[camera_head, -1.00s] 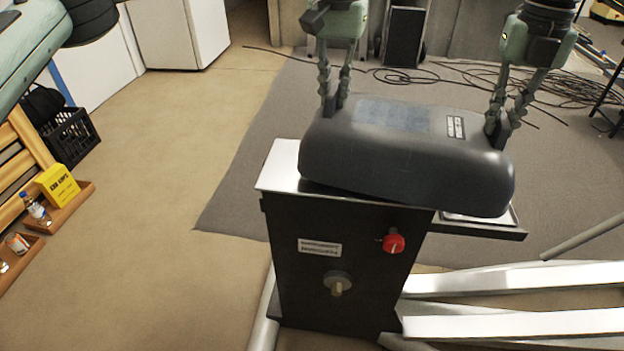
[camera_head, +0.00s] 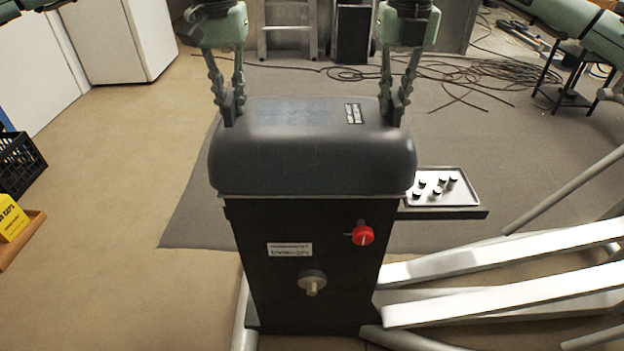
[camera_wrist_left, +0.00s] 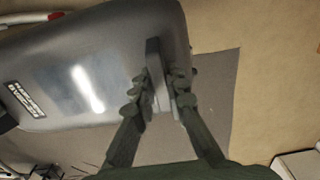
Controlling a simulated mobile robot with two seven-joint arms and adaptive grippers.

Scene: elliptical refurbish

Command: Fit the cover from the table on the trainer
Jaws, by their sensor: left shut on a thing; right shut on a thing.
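The dark grey cover (camera_head: 310,155) sits level over the top of the black trainer housing (camera_head: 300,260), lined up with it in the head view. Whether it is fully seated I cannot tell. My left gripper (camera_head: 228,108) is shut on the cover's left far edge. It also shows in the left wrist view (camera_wrist_left: 160,85), with its fingers on either side of the rim of the cover (camera_wrist_left: 90,70). My right gripper (camera_head: 394,108) is shut on the cover's right far edge. The housing carries a red knob (camera_head: 362,235), a label and a pale round knob (camera_head: 312,281).
A tray (camera_head: 440,187) with several small dark-topped pieces sits on a side shelf right of the housing. White trainer bars (camera_head: 500,290) extend right. Cables (camera_head: 460,80) lie on the floor behind. A black crate (camera_head: 18,160) and yellow box (camera_head: 11,217) stand at left.

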